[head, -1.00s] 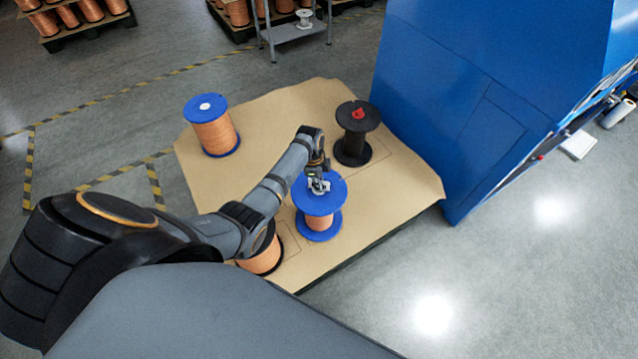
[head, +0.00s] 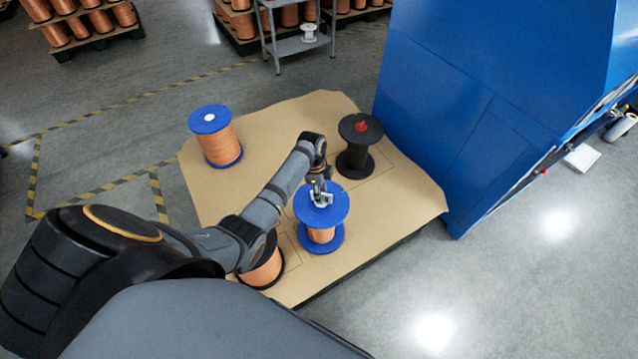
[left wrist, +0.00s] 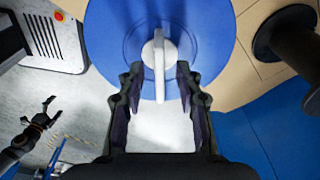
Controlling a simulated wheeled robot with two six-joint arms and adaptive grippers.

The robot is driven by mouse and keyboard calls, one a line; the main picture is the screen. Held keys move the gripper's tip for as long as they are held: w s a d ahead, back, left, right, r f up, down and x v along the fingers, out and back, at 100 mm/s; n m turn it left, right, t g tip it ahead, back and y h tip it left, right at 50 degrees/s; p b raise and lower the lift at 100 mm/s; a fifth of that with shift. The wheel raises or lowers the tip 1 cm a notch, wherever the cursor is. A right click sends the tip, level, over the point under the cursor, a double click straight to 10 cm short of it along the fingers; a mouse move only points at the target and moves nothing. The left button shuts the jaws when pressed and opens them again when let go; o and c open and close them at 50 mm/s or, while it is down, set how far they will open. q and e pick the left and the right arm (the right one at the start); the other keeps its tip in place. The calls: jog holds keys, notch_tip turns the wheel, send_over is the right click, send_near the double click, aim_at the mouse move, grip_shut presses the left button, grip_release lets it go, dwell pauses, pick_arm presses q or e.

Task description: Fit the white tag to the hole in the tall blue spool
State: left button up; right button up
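A blue-flanged spool with copper winding (head: 320,236) stands on the brown sheet under my left gripper (head: 321,190). In the left wrist view its round blue top (left wrist: 110,45) fills the upper middle. The white tag (left wrist: 158,55), a round base with a narrow upright bar, is at the middle of this top; its base hides the hole. My left gripper, also in the left wrist view (left wrist: 158,72), is open, with a finger on each side of the tag's bar and gaps between. What looks like my right gripper (left wrist: 38,112) is open and empty, far off.
Another blue spool (head: 221,145), with a white round piece on top, stands at back left. A black spool with a red piece (head: 355,160) stands behind right. A black-flanged copper spool (head: 262,268) is partly behind my left arm. A blue machine (head: 450,110) borders the right.

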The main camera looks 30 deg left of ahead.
pick_arm(q)
jog(key=r, duration=0.6)
jog(key=a+r, duration=0.1)
jog(key=r, duration=0.2)
jog(key=shift+s+r, duration=0.15)
jog(key=shift+s, duration=0.05)
